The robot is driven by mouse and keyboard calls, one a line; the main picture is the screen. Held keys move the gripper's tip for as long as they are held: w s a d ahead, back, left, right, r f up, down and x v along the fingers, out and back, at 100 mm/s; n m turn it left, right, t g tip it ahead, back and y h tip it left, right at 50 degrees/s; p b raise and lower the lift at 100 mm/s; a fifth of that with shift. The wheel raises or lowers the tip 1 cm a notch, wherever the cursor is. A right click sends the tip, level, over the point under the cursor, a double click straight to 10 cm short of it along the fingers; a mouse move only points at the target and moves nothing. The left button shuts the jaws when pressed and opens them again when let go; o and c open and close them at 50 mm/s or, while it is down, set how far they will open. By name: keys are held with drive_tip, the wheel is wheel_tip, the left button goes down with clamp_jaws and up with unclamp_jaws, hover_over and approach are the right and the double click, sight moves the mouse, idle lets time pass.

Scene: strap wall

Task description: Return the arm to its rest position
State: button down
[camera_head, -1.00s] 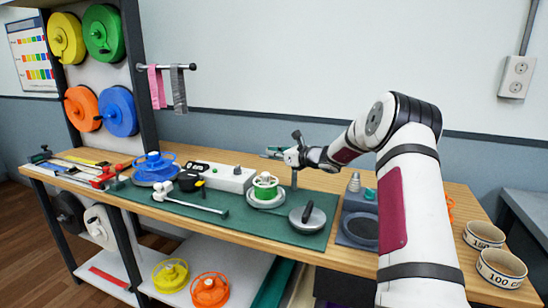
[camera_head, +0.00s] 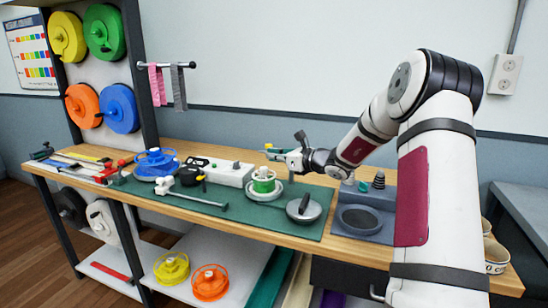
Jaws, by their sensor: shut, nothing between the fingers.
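My arm reaches in from the right side of the head view, white with dark joints and a dark red panel. My gripper (camera_head: 276,154) is at the end of it, above the back part of the workbench (camera_head: 335,245). It is shut and holds nothing. It hangs above and behind the green and white spool (camera_head: 264,183), apart from it as far as I can see. The fingertips are small in this view.
A blue spool (camera_head: 155,163), a white power strip (camera_head: 221,173) and a round grey disc with a handle (camera_head: 304,209) are on the green mat (camera_head: 245,219). A grey tray (camera_head: 373,218) stands by my arm. Coloured reels hang on the rack at left.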

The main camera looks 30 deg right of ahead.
drive_tip(key=shift+s+a+r, duration=0.1)
drive_tip(key=shift+s+a, duration=0.25)
drive_tip(key=shift+s, duration=0.35)
drive_tip(key=s+a+r+n+g+y+p, duration=0.1)
drive_tip(key=s+a+r+n+g, duration=0.2)
drive_tip(key=s+a+n, duration=0.45)
drive_tip(key=s+a+r+n+g+y+p, duration=0.1)
drive_tip(key=s+a+r+n+g, duration=0.25)
drive_tip(key=a, duration=0.65)
drive_tip(key=s+a+r+n+g+y+p, duration=0.1)
drive_tip(key=s+a+r+n+g, duration=0.15)
drive_tip(key=s+a+n, duration=0.55)
drive_tip(key=s+r+n+g+h+p, duration=0.1)
drive_tip(key=s+n, duration=0.5)
drive_tip(key=s, duration=0.8)
drive_tip(key=s+d+r+n+g+h+p, duration=0.1)
drive_tip(key=s+n+h+p, duration=0.2)
drive_tip(key=s, duration=1.1)
drive_tip(key=n+h, duration=0.3)
drive_tip(key=n, duration=0.1)
drive_tip(key=shift+s+d+r+n+h, duration=0.25)
drive_tip(key=shift+s+n+h, duration=0.05)
drive_tip(key=shift+s, duration=0.1)
